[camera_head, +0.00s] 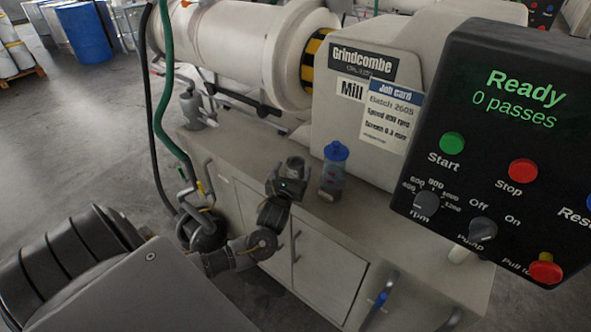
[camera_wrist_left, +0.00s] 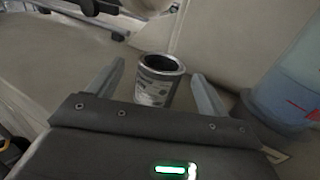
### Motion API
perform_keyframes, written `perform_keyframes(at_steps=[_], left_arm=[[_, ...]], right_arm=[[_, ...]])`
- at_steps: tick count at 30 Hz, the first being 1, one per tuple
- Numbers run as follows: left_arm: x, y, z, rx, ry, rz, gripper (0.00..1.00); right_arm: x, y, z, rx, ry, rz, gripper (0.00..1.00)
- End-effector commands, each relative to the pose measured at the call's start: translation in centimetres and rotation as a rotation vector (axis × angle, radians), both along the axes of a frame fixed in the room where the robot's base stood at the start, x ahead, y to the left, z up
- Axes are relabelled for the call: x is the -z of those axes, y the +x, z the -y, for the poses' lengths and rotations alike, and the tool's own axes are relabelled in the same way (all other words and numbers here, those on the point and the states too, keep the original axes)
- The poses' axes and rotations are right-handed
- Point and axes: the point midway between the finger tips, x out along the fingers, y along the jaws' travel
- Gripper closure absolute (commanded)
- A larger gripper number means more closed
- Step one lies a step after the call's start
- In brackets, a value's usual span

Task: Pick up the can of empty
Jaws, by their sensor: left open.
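A small metal can (camera_head: 295,164) stands upright on the counter in front of the mill. It has an open top with a dark inside and a pale printed label. My left gripper (camera_head: 290,178) is at the can, on its near side, and partly hides it in the head view. In the left wrist view the can (camera_wrist_left: 158,82) shows between the two fingers of my open left gripper (camera_wrist_left: 158,88). I see a gap on each side of it, so the fingers do not appear closed on it. My right gripper is not in view.
A translucent bottle with a blue cap (camera_head: 333,172) stands just right of the can, close to the gripper; the bottle also shows in the left wrist view (camera_wrist_left: 290,92). The mill's control panel (camera_head: 500,150) fills the right. Hoses (camera_head: 165,110) hang at left.

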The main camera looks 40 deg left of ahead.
Motion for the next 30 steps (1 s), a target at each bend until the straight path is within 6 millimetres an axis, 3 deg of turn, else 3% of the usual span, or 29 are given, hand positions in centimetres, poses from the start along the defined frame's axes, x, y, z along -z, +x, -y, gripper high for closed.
perform_keyframes(at_steps=[7, 16, 27, 30], left_arm=[[0.1, 3.2, -1.4, 0.0, 0.001, 0.001, 0.21], [0.2, 3.6, -1.5, 0.002, 0.0, -0.001, 0.21], [0.2, 3.6, -1.5, 0.001, 0.001, -0.001, 0.7], [0.2, 3.6, -1.5, 0.001, 0.0, 0.0, 0.7]], right_arm=[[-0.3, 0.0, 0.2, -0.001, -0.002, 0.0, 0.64], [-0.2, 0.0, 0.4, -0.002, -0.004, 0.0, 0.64], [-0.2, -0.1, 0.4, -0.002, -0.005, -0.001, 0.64], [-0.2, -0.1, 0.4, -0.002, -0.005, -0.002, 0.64]])
